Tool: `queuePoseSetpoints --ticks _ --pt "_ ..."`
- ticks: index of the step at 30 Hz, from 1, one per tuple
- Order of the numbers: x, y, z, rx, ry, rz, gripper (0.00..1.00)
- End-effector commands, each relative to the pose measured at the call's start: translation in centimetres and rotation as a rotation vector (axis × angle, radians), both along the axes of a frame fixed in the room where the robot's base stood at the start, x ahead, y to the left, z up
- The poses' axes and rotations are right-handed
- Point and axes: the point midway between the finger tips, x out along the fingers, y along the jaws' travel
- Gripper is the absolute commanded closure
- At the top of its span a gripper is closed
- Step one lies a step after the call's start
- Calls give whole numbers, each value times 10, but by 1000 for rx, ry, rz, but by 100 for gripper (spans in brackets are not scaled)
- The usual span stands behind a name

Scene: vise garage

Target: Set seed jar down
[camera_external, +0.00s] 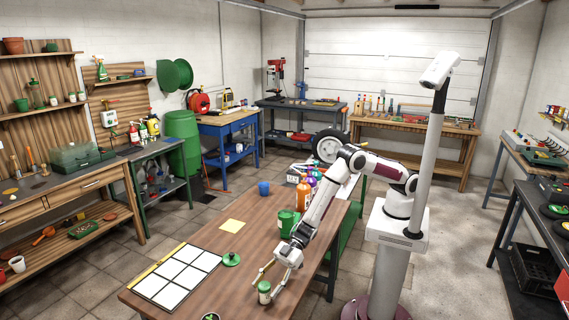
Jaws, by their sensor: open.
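A small seed jar (264,293) with a green lid and a pale label stands upright on the wooden table (236,268) near its front edge. My gripper (268,277) is just above and around the jar's top, with its fingers spread apart. Whether a finger still touches the jar cannot be told at this size.
A white gridded board (175,276) lies left on the table, with a green lid-like object (231,259) beside it. The table's middle is clear.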

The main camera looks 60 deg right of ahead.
Motion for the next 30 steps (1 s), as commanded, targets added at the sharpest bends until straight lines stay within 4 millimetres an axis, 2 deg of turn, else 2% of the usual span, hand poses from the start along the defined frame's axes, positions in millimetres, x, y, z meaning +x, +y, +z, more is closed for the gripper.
queuePoseSetpoints --ticks 9,24,25,27,30 --pt "3 15 -7 -1 -1 0 49" --pt "3 15 -7 -1 0 -1 49" --pt "3 15 -7 -1 0 -1 52" --pt "3 15 -7 -1 0 -1 70" --pt "3 15 -7 -1 0 -1 91"
